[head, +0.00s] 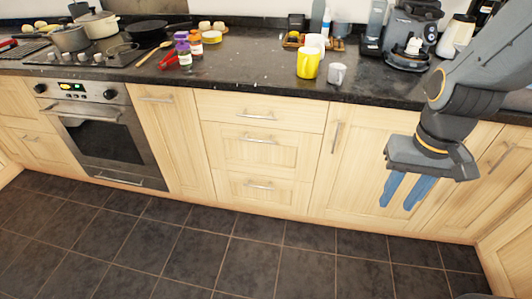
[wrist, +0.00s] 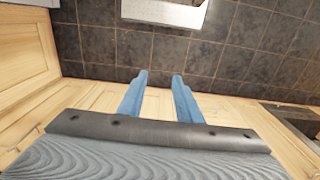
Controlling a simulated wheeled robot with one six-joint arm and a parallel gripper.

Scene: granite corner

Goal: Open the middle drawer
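The middle drawer (head: 262,152) is a light wood front in the stack of three drawers at the centre of the head view. Its silver bar handle (head: 260,140) runs across its upper part. The drawer looks shut, flush with the fronts above and below. My gripper (head: 403,192) hangs to the right of the stack, in front of a cupboard door and apart from the handle. In the wrist view its two blue fingers (wrist: 161,82) are spread with nothing between them. The drawer handle cannot be made out in the wrist view.
The top drawer (head: 258,108) and bottom drawer (head: 262,189) also look shut. An oven (head: 103,130) stands left. The dark counter (head: 255,75) above holds a yellow mug (head: 308,64), a grey mug (head: 337,74), jars and pans. The tiled floor (head: 230,262) in front is clear.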

